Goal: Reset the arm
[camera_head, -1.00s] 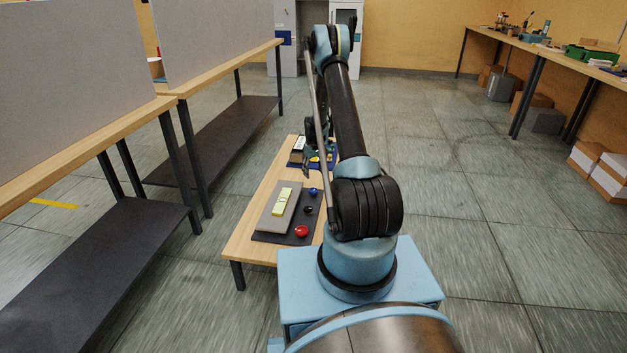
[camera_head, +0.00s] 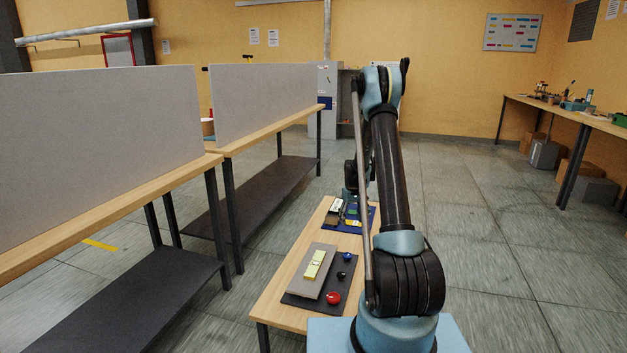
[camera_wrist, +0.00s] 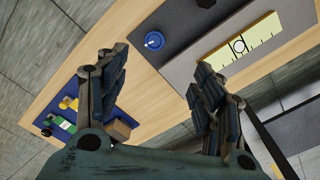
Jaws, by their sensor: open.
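My arm (camera_head: 392,170) rises in front of the low wooden table and bends over at the top. In the wrist view my gripper (camera_wrist: 157,78) is open, its two dark jointed fingers wide apart with nothing between them. It hangs above the table (camera_wrist: 150,92), with bare wood showing between the fingers. In the head view the gripper end is mostly hidden behind the arm.
A blue tray (camera_wrist: 65,136) holds small parts.

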